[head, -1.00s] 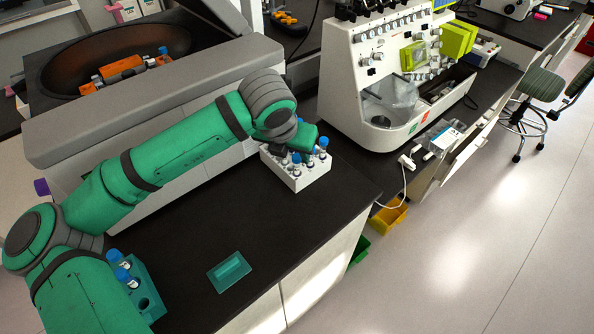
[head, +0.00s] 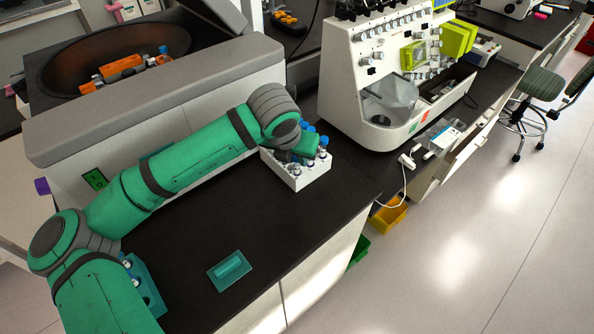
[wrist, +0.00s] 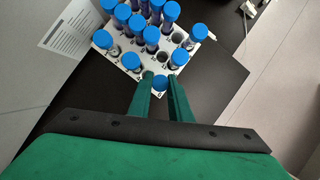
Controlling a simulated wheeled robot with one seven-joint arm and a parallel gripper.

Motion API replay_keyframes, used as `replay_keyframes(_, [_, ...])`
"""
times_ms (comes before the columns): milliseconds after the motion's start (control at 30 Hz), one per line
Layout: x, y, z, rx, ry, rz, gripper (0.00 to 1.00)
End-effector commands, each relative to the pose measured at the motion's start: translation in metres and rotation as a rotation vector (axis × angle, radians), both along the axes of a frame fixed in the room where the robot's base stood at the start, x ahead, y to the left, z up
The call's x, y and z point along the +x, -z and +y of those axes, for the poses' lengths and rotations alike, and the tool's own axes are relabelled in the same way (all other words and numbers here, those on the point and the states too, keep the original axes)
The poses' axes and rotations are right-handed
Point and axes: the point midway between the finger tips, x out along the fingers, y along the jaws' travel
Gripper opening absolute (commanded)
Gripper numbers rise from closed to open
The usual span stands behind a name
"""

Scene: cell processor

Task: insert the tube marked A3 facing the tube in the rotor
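The white tube rack (head: 294,184) stands at the back right of the dark bench, with several blue-capped tubes. My gripper (wrist: 160,78) is at its near corner in the wrist view. The fingers are apart, with one blue cap (wrist: 160,84) between them; whether they touch it cannot be told. I cannot read the A3 mark. In the head view my gripper (head: 305,145) hides part of the rack. The rotor (head: 122,67), with orange holders, sits in the open centrifuge bowl (head: 62,75) at the upper left. A blue-topped tube (head: 163,50) shows at its right side.
A teal rack (head: 150,290) is partly hidden by my arm at the lower left. A small teal block (head: 230,270) lies on the bench (head: 210,215). A white machine (head: 345,90) stands behind the rack. The middle of the bench is clear.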

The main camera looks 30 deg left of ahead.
Motion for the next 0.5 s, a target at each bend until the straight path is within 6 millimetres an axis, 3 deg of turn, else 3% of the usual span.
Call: replay_keyframes(500, [0.0000, -0.0003, -0.0002, 0.000, 0.000, 0.000, 0.00])
